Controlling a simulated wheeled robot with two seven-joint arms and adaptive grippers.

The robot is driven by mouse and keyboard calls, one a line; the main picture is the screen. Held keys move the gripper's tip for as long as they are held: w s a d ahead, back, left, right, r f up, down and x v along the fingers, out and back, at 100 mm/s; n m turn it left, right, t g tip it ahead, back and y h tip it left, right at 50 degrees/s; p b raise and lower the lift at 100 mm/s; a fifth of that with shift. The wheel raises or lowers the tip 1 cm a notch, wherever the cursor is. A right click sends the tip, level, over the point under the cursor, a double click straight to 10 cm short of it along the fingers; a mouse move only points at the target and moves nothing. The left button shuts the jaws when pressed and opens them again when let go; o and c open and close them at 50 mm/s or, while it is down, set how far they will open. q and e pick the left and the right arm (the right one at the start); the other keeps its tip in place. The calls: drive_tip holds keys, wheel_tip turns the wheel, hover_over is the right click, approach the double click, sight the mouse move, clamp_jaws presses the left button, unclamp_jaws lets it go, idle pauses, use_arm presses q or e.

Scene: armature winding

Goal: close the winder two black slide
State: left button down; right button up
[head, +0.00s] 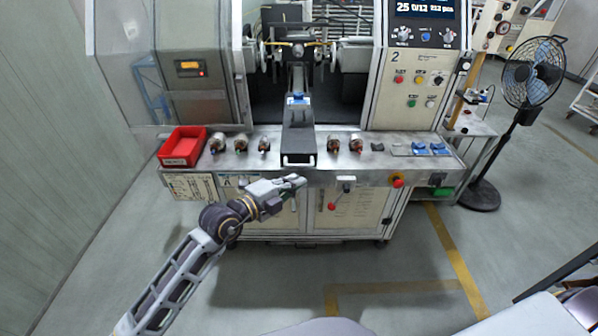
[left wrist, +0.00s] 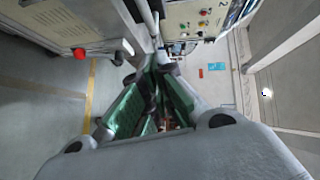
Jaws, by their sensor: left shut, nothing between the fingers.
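The winder marked 2 (head: 396,56) stands straight ahead in the head view. Its black slide (head: 299,146) sticks out toward me over the front shelf, in the middle of the machine. A blue part (head: 297,99) sits farther back along the slide's track. My left gripper (head: 300,181) is shut and empty, just below and in front of the slide's near end, with a gap between them. In the left wrist view its green finger pads (left wrist: 150,100) come together. My right gripper is not in view.
A red bin (head: 183,147) stands at the shelf's left end, with several armatures (head: 217,143) on the shelf (head: 420,164). A red-knobbed lever (head: 332,205) and a red button (head: 397,180) are on the front. A fan (head: 530,75) stands at right. The floor before the machine is clear.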

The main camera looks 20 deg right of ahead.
sight(311, 166)
use_arm(q)
drive_tip(key=shift+w+d+f, duration=0.2)
drive_tip(key=shift+w+d, duration=0.25)
drive_tip(key=shift+w, duration=0.35)
drive_tip(key=shift+w+d+f, duration=0.15)
drive_tip(key=shift+w+d, duration=0.35)
drive_tip(key=shift+w, duration=0.3)
drive_tip(key=shift+w+d+f, duration=0.2)
drive_tip(key=shift+w+d, duration=0.25)
drive_tip(key=shift+w, duration=0.35)
drive_tip(key=shift+w, duration=0.15)
